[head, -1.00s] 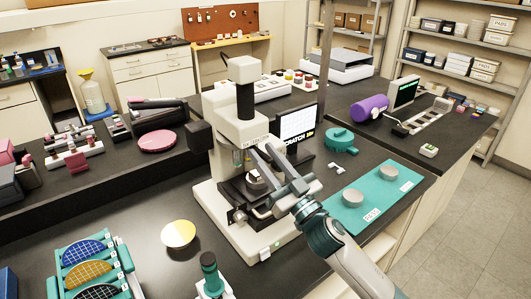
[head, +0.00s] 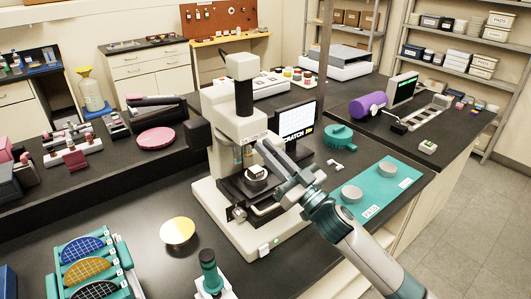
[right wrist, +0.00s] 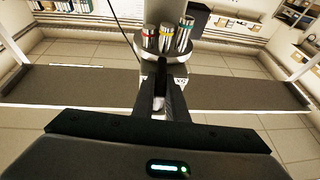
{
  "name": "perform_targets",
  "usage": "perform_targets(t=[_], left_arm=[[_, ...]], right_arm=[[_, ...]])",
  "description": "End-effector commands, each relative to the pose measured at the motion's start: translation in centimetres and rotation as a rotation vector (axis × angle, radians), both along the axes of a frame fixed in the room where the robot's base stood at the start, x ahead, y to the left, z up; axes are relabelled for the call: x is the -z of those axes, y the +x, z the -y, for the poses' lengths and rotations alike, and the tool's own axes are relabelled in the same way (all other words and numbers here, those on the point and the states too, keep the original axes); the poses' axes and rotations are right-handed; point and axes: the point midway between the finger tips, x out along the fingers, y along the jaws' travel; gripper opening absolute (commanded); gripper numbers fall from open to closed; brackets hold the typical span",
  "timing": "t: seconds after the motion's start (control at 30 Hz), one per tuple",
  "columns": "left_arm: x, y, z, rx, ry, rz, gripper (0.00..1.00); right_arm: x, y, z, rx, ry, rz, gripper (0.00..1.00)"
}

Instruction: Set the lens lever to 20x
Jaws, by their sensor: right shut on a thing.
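The white profiler (head: 219,108) stands on the dark bench in the middle of the head view. My right gripper (head: 264,148) reaches in from the right, in front of its lens head, above the stage. In the right wrist view my right gripper (right wrist: 160,103) is shut on the dark lens lever (right wrist: 160,78), whose upper end shows between the fingers. Lenses with red (right wrist: 148,39), yellow (right wrist: 166,38) and green (right wrist: 184,36) rings hang beyond it. A white label is partly hidden behind the fingers; I cannot read the lever's setting. My left gripper is not in view.
A screen (head: 297,121) stands right of the profiler. A teal mat (head: 376,193) with grey discs lies further right. A yellow disc (head: 178,232) and a wafer rack (head: 122,256) are at the front left.

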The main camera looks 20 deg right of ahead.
Motion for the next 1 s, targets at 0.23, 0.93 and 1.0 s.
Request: perform_targets(t=[0.23,0.93,1.0], left_arm=[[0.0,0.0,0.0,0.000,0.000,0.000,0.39],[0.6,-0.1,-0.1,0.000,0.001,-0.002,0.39],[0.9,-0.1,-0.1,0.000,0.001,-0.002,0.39]], right_arm=[[0.0,0.1,0.2,-0.010,0.001,0.000,0.00],[0.6,-0.8,0.6,-0.008,0.002,-0.001,0.31],[1.0,-1.4,0.9,-0.009,0.001,-0.002,0.31]])
